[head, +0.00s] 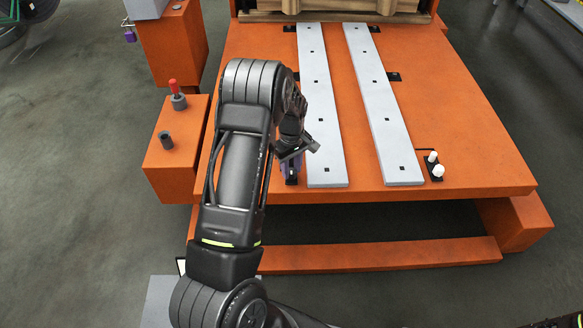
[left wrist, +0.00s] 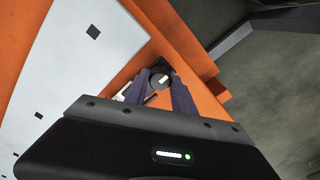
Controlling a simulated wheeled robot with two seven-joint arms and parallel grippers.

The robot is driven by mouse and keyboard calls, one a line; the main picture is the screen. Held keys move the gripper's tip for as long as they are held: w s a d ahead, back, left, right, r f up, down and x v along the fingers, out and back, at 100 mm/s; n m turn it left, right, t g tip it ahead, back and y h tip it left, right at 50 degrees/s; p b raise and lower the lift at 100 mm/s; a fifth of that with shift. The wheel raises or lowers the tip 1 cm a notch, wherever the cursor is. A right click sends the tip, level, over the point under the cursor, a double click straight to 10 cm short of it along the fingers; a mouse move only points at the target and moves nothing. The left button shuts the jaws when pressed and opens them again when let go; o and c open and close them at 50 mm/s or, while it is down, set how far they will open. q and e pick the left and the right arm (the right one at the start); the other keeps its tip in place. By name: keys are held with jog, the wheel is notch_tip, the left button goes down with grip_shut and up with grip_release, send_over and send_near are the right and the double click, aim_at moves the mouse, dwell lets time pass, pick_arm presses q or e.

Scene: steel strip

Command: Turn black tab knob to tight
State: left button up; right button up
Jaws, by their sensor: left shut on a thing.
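The black tab knob (left wrist: 160,79) shows in the left wrist view as a small dark round piece on the orange bed, between my two purple fingers. My left gripper (left wrist: 159,84) is shut on it. In the head view my left gripper (head: 291,165) points down at the front of the bed, just left of the left steel strip. A black mount (head: 292,180) shows under the fingers there, and the gripper hides most of the knob. I cannot read any tight marking or tell how far the knob is turned. My right gripper is not in view.
Two pale steel strips (head: 321,120) (head: 383,110) lie on the orange bed (head: 450,135). A black fixture with white knobs (head: 433,165) stands at the front right. An orange block with a red-topped peg (head: 177,95) is at the left. Wooden pieces (head: 340,14) lie at the back.

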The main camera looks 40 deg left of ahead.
pick_arm(q)
grip_shut()
